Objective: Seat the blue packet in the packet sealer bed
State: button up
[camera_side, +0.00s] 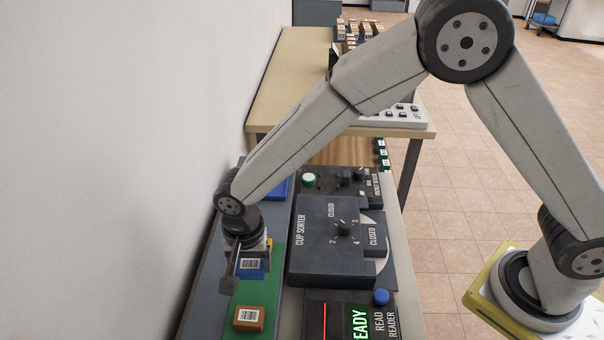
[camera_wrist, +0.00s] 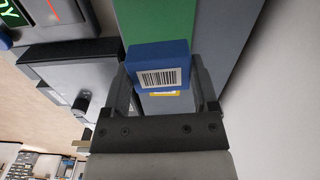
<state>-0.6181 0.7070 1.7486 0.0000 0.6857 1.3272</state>
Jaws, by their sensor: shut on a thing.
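The blue packet (camera_side: 251,268) has a white barcode label on its face. My gripper (camera_side: 247,262) is shut on it over the far part of the green mat (camera_side: 265,290). In the wrist view the blue packet (camera_wrist: 160,65) sits between the two fingers of my gripper (camera_wrist: 163,90), label toward the camera. A strip of yellow shows just under the packet. I cannot tell whether the packet touches the surface below.
A blue pad (camera_side: 278,188) lies farther back. The wall is close on the left.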

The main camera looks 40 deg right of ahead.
jog(key=r, duration=0.4)
jog(key=shift+w+d, duration=0.2)
jog(key=shift+d, duration=0.05)
jog(key=w+d+m, duration=0.5)
jog(key=w+d, duration=0.2)
jog(key=d, duration=0.1)
jog(key=m, duration=1.4)
send_over(329, 182)
notch_tip(329, 182, down, 6)
jog(key=shift+r, duration=0.2)
jog(key=shift+f, duration=0.4)
jog(key=shift+a+f, duration=0.1)
jog(key=shift+f, duration=0.1)
jog(key=shift+f, duration=1.85)
jog(key=shift+f, duration=1.05)
